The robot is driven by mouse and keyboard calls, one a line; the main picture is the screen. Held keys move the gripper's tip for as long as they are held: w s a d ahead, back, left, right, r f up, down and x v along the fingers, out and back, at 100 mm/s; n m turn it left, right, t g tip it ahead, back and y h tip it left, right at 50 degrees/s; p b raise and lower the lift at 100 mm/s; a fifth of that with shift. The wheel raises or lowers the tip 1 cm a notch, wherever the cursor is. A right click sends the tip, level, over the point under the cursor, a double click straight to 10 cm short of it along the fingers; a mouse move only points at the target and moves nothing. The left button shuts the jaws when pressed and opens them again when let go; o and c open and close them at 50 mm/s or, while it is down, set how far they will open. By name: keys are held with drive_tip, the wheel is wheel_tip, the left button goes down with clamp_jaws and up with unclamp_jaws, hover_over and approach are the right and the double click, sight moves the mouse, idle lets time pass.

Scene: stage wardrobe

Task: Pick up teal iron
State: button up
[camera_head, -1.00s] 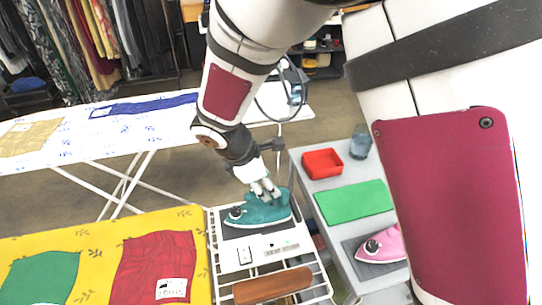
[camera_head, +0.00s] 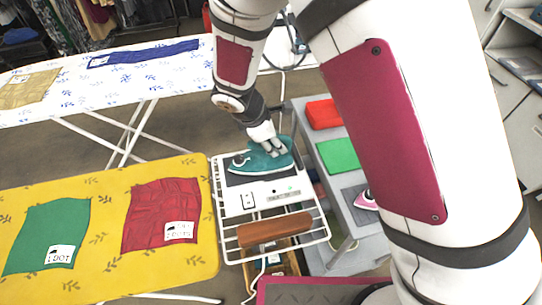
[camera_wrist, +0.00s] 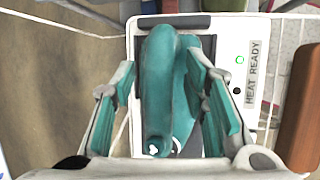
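The teal iron (camera_head: 258,163) rests on a dark pad on the white wire-edged stand (camera_head: 232,205), its nose to the left in the head view. My gripper (camera_head: 272,146) is down over it from above. In the wrist view the iron's teal handle (camera_wrist: 160,85) runs between the two fingers of my gripper (camera_wrist: 162,92). The fingers are spread, one on each side of the handle, with a visible gap on the left; contact on the right is unclear. Part of the iron's body is hidden under the handle and fingers.
A "HEAT READY" panel (camera_wrist: 251,75) and a brown wooden block (camera_head: 275,231) are on the stand. At right, a grey cart (camera_head: 306,128) holds a red tray (camera_head: 323,114), a green cloth (camera_head: 338,155) and a partly hidden pink iron (camera_head: 364,201). A yellow board (camera_head: 108,205) lies left.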

clamp_jaws()
drive_tip(key=shift+r, duration=0.15)
